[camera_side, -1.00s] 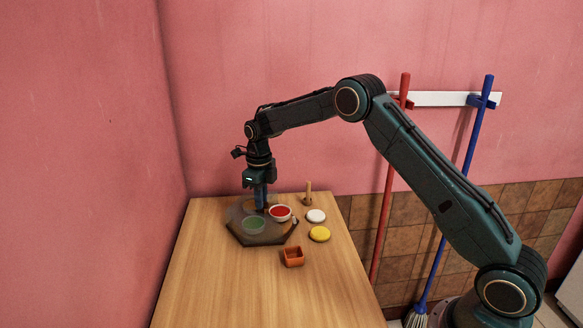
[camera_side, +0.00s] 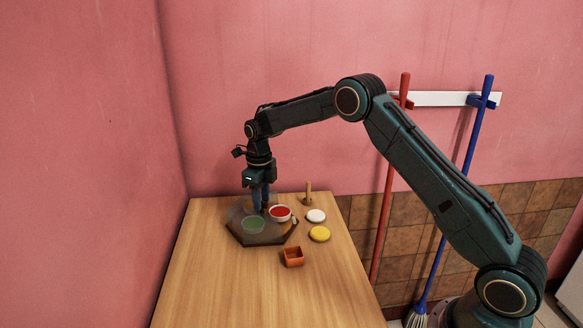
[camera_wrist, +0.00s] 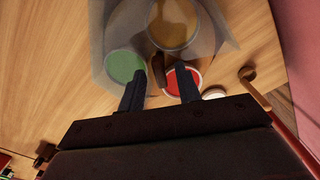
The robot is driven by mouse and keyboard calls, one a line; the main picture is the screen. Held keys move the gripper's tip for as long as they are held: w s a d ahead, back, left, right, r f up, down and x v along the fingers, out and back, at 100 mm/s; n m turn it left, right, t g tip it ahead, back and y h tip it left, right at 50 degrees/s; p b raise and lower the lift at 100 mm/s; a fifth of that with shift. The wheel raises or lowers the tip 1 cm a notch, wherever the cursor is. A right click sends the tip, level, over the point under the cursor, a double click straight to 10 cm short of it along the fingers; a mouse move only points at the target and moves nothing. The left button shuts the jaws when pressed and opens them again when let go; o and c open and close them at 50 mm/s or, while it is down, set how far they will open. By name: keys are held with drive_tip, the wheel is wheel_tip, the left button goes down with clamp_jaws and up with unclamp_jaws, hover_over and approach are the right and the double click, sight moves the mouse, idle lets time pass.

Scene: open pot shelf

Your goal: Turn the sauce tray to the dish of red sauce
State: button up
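The sauce tray (camera_side: 262,241) is a dark grey, many-sided turntable at the back of the table. The dish of red sauce (camera_side: 280,212) sits on its right side, and also shows in the wrist view (camera_wrist: 183,84). A green dish (camera_side: 252,224) is on the front of the tray. An amber dish (camera_wrist: 173,24) shows in the wrist view; my gripper hides it from the side. A brown knob (camera_wrist: 158,70) stands up from the tray's middle. My gripper (camera_side: 262,209) points down over the tray, its blue fingers apart, one on each side of the knob.
A white round piece (camera_side: 316,216) and a yellow one (camera_side: 320,234) lie right of the tray, near a wooden peg (camera_side: 308,192). A small orange square cup (camera_side: 293,257) stands in front. The table's front is clear. Pink walls bound the left and back.

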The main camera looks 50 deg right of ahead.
wheel_tip(320, 180, up, 14)
idle(0.7)
drive_tip(key=s+a+r+n+t, duration=0.1)
drive_tip(key=s+a+r+n, duration=0.1)
drive_tip(key=s+r+n, duration=0.55)
drive_tip(key=s+a+r+n+t, duration=0.2)
drive_tip(key=s+r+n, duration=0.3)
drive_tip(key=s+n, duration=0.55)
drive_tip(key=s+a+f+n+t, duration=0.1)
drive_tip(key=s+f+n, duration=0.2)
drive_tip(key=s+n, duration=0.4)
drive_tip(key=s+a+f+n+t, duration=0.1)
drive_tip(key=s+f+n, duration=0.2)
drive_tip(key=s+n, duration=0.5)
drive_tip(key=s, duration=0.7)
drive_tip(key=shift+s+a+t, duration=0.25)
drive_tip(key=shift+a+t, duration=0.05)
drive_tip(key=shift+a, duration=0.05)
